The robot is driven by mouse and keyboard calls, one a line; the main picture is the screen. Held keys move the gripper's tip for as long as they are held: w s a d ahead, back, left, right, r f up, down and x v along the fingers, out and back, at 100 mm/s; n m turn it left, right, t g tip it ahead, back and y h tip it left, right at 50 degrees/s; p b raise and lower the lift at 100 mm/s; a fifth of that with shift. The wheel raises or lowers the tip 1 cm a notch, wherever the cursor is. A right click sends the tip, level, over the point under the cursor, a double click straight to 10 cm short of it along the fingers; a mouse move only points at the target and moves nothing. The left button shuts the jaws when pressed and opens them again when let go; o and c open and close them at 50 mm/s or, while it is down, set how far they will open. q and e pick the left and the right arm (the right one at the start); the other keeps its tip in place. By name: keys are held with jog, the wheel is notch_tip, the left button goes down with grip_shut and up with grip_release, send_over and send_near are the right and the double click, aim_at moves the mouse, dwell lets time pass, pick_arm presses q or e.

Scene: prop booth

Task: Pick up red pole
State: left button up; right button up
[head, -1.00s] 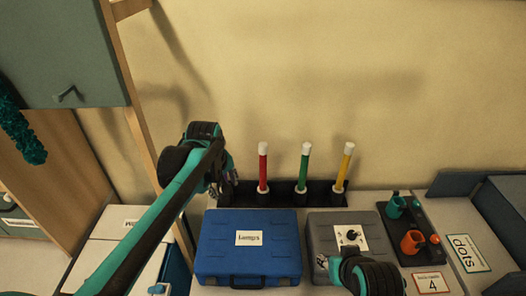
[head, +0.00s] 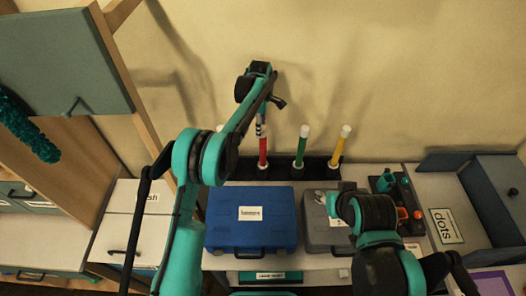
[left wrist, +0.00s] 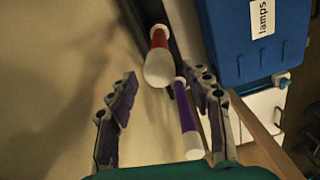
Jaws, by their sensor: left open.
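The red pole (head: 263,152) stands upright in a black rack (head: 240,170) against the wall. Its white cap (left wrist: 159,70) lies between and just beyond my left fingertips in the left wrist view. My left gripper (head: 261,124) is open above the red pole, its fingers (left wrist: 167,84) on either side of the cap with no visible grip. A purple pole (left wrist: 186,103) with a white tip shows close to the right-hand finger in that view. In the head view, my left arm hides most of it. My right gripper (head: 328,201) is over the grey case; its fingers are too small to read.
A green pole (head: 301,147) and a yellow pole (head: 339,147) stand to the right in the rack. A blue case (head: 251,232) and a grey case (head: 318,231) lie in front. A cabinet (head: 62,60) is at upper left.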

aim_at(263, 142)
pick_arm(q)
jog(key=shift+s+f+b, duration=0.15)
jog(key=shift+f+b, duration=0.5)
jog(key=shift+f, duration=0.15)
jog(key=f, duration=0.8)
jog(key=shift+d, duration=0.4)
grip_shut()
